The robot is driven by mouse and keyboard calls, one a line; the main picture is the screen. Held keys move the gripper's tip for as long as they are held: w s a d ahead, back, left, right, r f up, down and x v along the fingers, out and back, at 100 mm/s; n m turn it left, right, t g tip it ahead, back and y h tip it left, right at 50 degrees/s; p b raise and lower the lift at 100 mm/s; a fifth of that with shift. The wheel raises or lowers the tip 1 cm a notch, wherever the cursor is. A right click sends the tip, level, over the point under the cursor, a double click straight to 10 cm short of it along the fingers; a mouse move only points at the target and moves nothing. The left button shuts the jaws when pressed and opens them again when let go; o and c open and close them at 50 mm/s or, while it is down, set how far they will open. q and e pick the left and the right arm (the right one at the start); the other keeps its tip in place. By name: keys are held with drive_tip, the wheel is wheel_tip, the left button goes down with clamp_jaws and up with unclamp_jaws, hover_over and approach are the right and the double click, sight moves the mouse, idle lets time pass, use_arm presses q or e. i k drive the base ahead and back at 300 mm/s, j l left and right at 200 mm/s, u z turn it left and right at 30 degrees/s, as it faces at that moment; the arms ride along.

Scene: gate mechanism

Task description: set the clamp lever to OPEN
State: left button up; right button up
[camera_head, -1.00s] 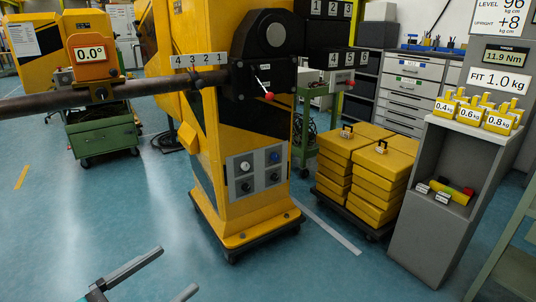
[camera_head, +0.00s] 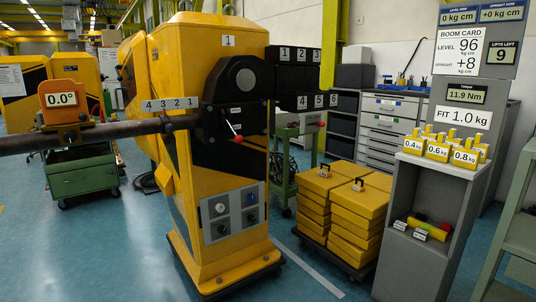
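A short lever with a red tip (camera_head: 235,132) sits on the front of the black pivot housing (camera_head: 242,82), at the top of the yellow gate post (camera_head: 205,165). It slants down to the right. A small label (camera_head: 236,110) sits just above it, too small to read. I take this to be the clamp lever, but cannot read its setting. The grey boom (camera_head: 130,129) runs level from the left into the housing. Neither of my grippers shows in the head view now.
An orange box reading 0.0° (camera_head: 63,101) sits on the boom. Stacked yellow weights (camera_head: 357,215) stand on a dolly right of the post. A grey stand (camera_head: 412,240) holds small yellow weights (camera_head: 437,150). A green cart (camera_head: 85,177) stands at left. Floor in front is clear.

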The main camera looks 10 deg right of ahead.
sight(239, 138)
drive_tip(key=i+j+z, duration=0.25)
drive_tip(key=i, duration=0.25)
drive_tip(key=i+j+z, duration=0.3)
drive_tip(key=i, duration=0.15)
